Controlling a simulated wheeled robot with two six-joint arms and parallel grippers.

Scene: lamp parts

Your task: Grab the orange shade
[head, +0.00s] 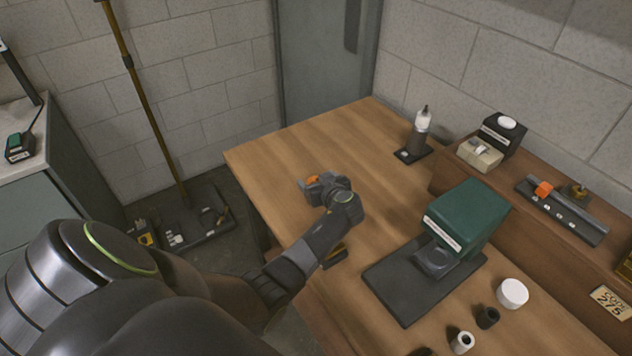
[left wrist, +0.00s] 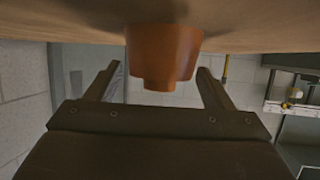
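The orange shade (left wrist: 162,48) fills the upper middle of the left wrist view, a tapered cup shape with a narrower end pointing down in that picture. It appears against the wooden table surface (head: 290,150). In the head view only a small orange patch (head: 312,180) shows beside my left gripper (head: 322,190), which hides the rest. My left gripper is open, its two fingers (left wrist: 159,70) spread on either side of the shade in the left wrist view, with visible gaps. I cannot tell how far the shade reaches between them. My right gripper is not in view.
A bottle (head: 421,130) is at the back. The table's far left is clear.

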